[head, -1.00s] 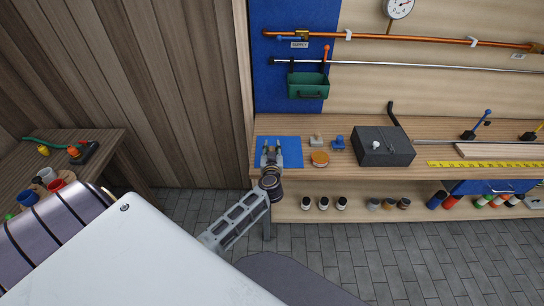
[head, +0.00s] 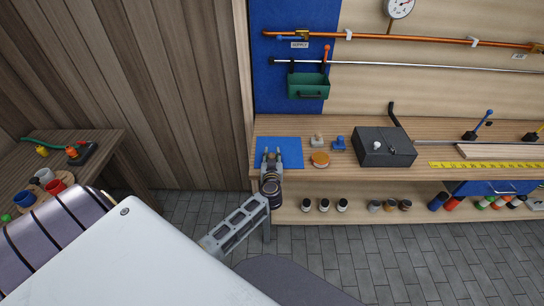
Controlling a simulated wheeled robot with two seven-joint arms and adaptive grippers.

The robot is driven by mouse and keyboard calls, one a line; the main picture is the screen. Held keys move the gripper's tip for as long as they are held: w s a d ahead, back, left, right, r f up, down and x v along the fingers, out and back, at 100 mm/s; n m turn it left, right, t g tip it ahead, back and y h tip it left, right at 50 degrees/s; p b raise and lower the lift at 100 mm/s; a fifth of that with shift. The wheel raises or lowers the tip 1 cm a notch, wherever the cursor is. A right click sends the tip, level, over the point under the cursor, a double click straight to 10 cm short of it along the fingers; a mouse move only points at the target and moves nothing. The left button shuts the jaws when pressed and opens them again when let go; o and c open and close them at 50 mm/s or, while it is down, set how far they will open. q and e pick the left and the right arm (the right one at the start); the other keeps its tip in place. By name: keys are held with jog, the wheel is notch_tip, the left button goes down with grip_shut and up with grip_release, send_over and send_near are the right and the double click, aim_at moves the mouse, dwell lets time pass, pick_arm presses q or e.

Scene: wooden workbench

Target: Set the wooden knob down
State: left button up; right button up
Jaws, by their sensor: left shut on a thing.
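My left gripper (head: 271,154) is over the front part of a flat blue mat (head: 290,143) on the workbench. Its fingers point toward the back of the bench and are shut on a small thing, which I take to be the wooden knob. The knob is too small and too covered by the fingers to make out clearly. I cannot tell whether it touches the mat. My right gripper is not in view.
Right of the mat are a round orange-brown piece (head: 320,159), a beige knob-like piece (head: 316,141) and a blue one (head: 338,143). A dark box (head: 386,147) stands further right. Jars (head: 323,205) line the lower shelf. The mat's right part is bare.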

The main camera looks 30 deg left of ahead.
pick_arm(q)
jog(key=shift+f, duration=0.1)
jog(key=o, duration=0.8)
jog(key=shift+p+v, duration=0.6)
jog(key=shift+v, duration=5.4)
